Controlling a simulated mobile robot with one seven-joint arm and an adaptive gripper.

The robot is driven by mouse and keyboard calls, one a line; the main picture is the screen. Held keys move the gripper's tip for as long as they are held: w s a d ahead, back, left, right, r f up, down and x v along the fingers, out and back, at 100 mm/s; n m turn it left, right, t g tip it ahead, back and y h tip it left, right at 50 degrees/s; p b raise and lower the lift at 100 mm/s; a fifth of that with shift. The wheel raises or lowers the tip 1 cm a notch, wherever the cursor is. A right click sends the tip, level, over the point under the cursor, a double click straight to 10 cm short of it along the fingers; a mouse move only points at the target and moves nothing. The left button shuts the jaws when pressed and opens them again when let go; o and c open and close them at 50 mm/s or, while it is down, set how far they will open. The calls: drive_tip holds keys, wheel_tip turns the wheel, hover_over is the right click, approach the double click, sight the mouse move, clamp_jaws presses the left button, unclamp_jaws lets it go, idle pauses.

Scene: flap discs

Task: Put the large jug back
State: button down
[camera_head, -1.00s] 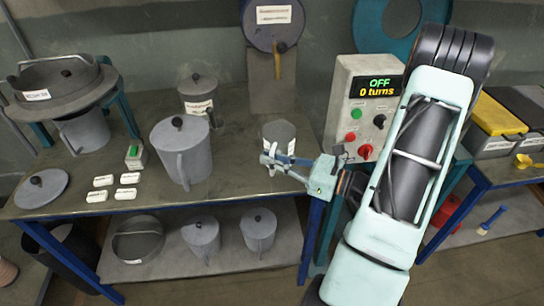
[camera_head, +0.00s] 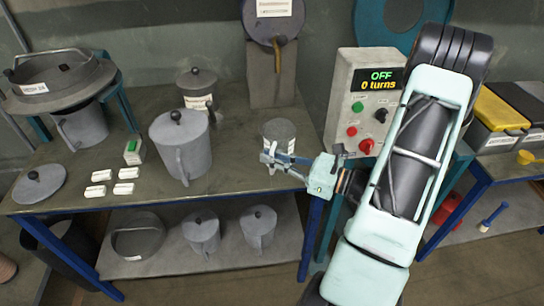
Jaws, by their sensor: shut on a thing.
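A large grey lidded jug (camera_head: 181,148) with a black knob and a front handle stands upright on the table, left of centre. My gripper (camera_head: 274,158) is at the table's right part, shut on a smaller grey container (camera_head: 280,132) with a pale label. The fingers hide part of its lower side, and I cannot tell whether it is lifted off the table. The large jug stands to the left of my gripper, apart from it.
A labelled lidded pot (camera_head: 197,92) stands behind the large jug. Small white blocks (camera_head: 98,190) and a loose lid (camera_head: 40,184) lie at the front left. The control box (camera_head: 362,105) reads OFF, 0 turns. Two smaller jugs (camera_head: 202,232) stand on the lower shelf (camera_head: 170,262).

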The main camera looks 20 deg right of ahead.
drive_tip(key=shift+f, duration=0.25)
drive_tip(key=c, duration=2)
unclamp_jaws()
drive_tip(key=v, duration=1.2)
drive_tip(key=shift+a, duration=0.1)
